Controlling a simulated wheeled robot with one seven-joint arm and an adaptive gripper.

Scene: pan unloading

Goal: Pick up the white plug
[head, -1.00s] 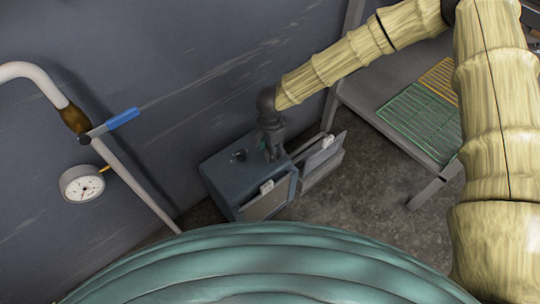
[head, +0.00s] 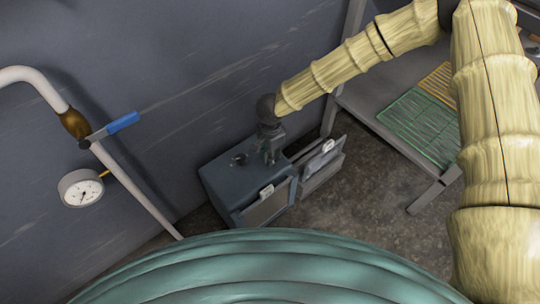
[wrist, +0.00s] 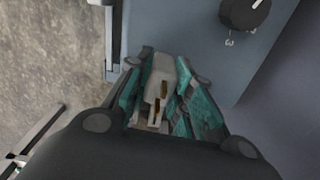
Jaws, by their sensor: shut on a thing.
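The white plug (wrist: 159,84), pale with brass-coloured prongs, shows in the wrist view between the teal finger pads of my gripper (wrist: 165,78). The pads are closed on its two sides, and the prongs face back toward the wrist. In the head view my gripper (head: 271,155) points down over the top of a blue-grey cabinet box. The plug cannot be made out there. I cannot tell whether the plug touches the box top.
The blue-grey box (head: 225,185) has a dark knob (wrist: 245,12) on top and open-looking front panels with white handles (head: 266,191). A pipe with a blue lever (head: 123,122) and a gauge (head: 81,188) stand left. A bench with a green rack (head: 420,125) stands right.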

